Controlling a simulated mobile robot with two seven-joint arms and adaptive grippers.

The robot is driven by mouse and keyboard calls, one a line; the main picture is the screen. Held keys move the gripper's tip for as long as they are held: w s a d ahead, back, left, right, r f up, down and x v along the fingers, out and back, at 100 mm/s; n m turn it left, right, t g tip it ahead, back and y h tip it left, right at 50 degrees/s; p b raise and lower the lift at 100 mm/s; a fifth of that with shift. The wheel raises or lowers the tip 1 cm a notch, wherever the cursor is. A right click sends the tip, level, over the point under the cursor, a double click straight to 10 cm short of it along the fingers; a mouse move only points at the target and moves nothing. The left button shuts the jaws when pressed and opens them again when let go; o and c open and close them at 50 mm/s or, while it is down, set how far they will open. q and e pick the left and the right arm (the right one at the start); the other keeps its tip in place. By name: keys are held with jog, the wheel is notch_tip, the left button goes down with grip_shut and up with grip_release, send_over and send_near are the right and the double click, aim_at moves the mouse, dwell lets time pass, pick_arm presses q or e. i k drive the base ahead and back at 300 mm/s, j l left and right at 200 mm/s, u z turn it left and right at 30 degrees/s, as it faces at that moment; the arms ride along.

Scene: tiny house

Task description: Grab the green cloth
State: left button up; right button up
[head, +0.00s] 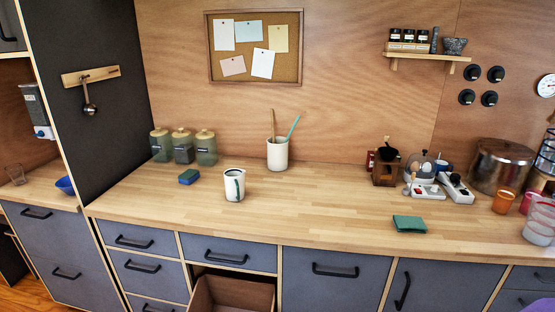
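The green cloth (409,224) lies folded and flat on the wooden counter (330,208), right of the middle and near the front edge. Nothing covers it, and bare counter surrounds it. Neither of my grippers shows in the head view.
A white mug (233,186) and a blue-green sponge (189,177) stand to the left. A utensil crock (277,155) is at the back. A drawer below (232,295) is open.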

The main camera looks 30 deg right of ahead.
aim_at(405, 224)
jog(key=z, duration=0.4)
jog(key=k+z, duration=0.1)
jog(key=z, duration=0.35)
jog(key=l+z, duration=0.1)
jog(key=z, duration=0.3)
jog(key=k+l+z, duration=0.1)
jog(key=z, duration=0.35)
